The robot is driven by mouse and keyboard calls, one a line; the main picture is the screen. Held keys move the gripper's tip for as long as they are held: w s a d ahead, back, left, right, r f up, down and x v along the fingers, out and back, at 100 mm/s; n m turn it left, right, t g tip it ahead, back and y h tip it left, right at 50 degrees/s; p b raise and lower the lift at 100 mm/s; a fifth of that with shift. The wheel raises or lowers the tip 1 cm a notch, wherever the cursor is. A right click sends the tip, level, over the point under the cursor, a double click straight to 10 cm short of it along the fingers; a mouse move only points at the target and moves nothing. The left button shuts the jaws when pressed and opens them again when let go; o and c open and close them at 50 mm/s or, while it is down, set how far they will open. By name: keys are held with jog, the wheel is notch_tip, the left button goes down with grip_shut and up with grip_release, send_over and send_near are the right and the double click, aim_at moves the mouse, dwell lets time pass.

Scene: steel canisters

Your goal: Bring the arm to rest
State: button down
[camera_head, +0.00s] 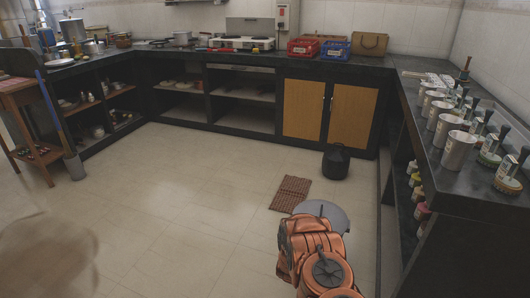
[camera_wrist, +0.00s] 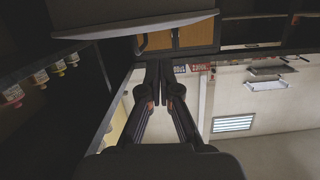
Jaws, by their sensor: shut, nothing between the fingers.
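My gripper (camera_wrist: 158,72) shows in the wrist view with its two dark fingers together and nothing between them. It is clear of the surfaces around it. In the head view my orange arm is folded at the bottom, right of centre, over the floor; the fingers cannot be made out there. Several pale steel canisters (camera_head: 457,150) stand in a row on the right counter, away from my arm. Lidded jars with dark handles (camera_head: 508,178) stand beside them.
The right counter (camera_head: 465,196) is close to my arm's right, with small jars (camera_head: 420,212) on its shelf. A black bin (camera_head: 335,162) and a brown mat (camera_head: 291,193) are on the floor ahead. The tiled floor (camera_head: 190,190) at left-centre is clear.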

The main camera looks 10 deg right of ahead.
jog(key=shift+a, duration=0.15)
jog(key=s+a+r+n+g+y+p, duration=0.15)
jog(key=a+r+y+p, duration=0.45)
jog(key=r, duration=0.7)
jog(key=s+a+r+n+g+y+p, duration=0.1)
jog(key=s+a+r+g+p, duration=0.2)
jog(key=a+r, duration=0.75)
jog(key=s+r+n+g+y+p, duration=0.1)
jog(key=s+r+p, duration=0.25)
jog(key=r, duration=0.35)
jog(key=s+r+g+y+p, duration=0.1)
jog(key=s+r+g+p, duration=0.1)
jog(key=s+r, duration=0.35)
jog(key=s+d+r+n+g+p, duration=0.1)
jog(key=s+r+p, duration=0.3)
jog(key=s+r, duration=0.5)
jog(key=s+d+r+n+g+h+p, duration=0.1)
jog(key=s+r+g+p, duration=0.3)
jog(key=s+r, duration=0.5)
jog(key=s+d+r+n+g+p, duration=0.1)
jog(key=s+d+r+g+p, duration=0.2)
jog(key=s+r, duration=0.6)
jog(key=s+p, duration=0.1)
jog(key=s, duration=1.5)
jog(key=shift+s+r+h, duration=0.3)
jog(key=shift+s+r, duration=0.1)
jog(key=shift+a, duration=0.1)
